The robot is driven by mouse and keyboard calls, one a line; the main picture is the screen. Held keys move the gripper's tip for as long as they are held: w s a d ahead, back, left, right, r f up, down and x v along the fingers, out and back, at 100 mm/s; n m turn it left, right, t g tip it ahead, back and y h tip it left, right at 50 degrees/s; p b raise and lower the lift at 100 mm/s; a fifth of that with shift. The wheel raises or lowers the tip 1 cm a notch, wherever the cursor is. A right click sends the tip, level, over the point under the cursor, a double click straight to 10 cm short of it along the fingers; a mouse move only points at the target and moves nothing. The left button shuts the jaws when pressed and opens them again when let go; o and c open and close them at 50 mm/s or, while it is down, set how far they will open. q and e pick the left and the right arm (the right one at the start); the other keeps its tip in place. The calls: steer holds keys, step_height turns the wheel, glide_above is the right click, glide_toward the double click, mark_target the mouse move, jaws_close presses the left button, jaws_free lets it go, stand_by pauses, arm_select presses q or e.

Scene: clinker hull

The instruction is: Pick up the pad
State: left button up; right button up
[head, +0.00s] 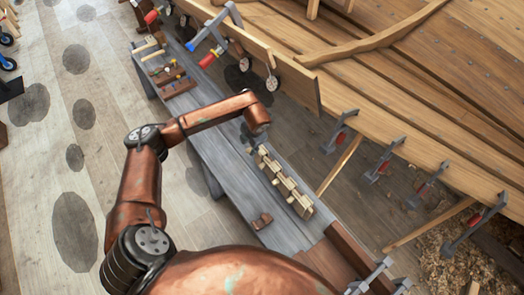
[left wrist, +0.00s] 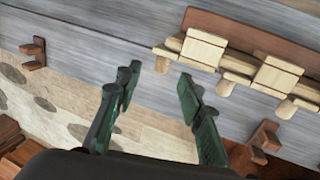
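Nothing is marked as the pad; the pale square wooden blocks are the likeliest match, but I cannot be sure. Several sit in a row on a pegged wooden rack (head: 284,186) on the grey bench. In the left wrist view, one pale block (left wrist: 203,48) is upper right of the fingers and another pale block (left wrist: 277,76) is farther right. My left gripper (left wrist: 157,88) is open and empty, its dark green fingers apart over the bench. In the head view, the left gripper (head: 250,137) is mostly hidden by its wrist, near the rack's far end. My right gripper is not in view.
A small brown notched block (head: 262,221) lies on the grey bench (head: 228,170) near the rack. Tools and small wooden pieces (head: 174,82) lie at its far end. The planked hull (head: 400,95), with several clamps, rises on the right. The floor left is open.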

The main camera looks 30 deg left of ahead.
mark_target(247, 151)
arm_select(q)
steer(key=shift+s+a+f, duration=0.1)
steer(key=shift+a+f, duration=0.05)
steer(key=shift+f, duration=0.3)
steer(key=shift+s+a+f, duration=0.1)
steer(key=shift+f, duration=0.35)
steer(key=b+x, duration=0.2)
steer(key=x, duration=0.2)
steer(key=shift+f, duration=0.35)
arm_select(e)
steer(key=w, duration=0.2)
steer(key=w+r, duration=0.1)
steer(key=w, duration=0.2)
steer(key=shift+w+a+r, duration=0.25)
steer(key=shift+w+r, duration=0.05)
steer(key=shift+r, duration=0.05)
arm_select(q)
steer(key=shift+c, duration=0.4)
jaws_close()
